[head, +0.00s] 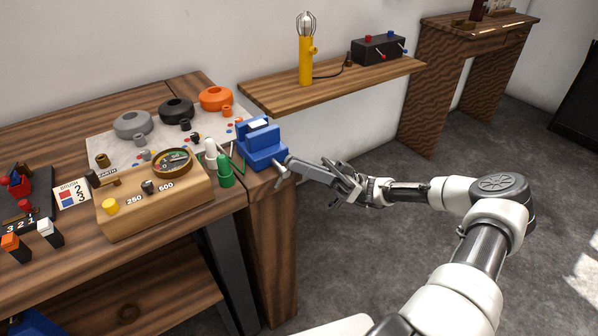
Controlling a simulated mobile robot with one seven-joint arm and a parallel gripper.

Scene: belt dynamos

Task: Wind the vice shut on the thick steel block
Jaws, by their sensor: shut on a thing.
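The blue vice (262,148) stands at the right end of the wooden workbench. A pale block (258,125) shows at the top of the vice, between its jaws; I cannot tell from here how tightly the jaws press on it. The vice's screw and grey handle (281,172) stick out to the right past the bench edge. My gripper (335,183) is to the right of the vice, at the outer end of this screw and handle, and is shut on it. The fingertips are small and partly hidden in this view.
A wooden meter box (155,205) and green and white spools (224,170) stand left of the vice. Grey, black and orange round pieces (215,98) lie on a mat behind. A wall shelf (335,88) holds a yellow lamp (305,62). Open floor lies right of the bench.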

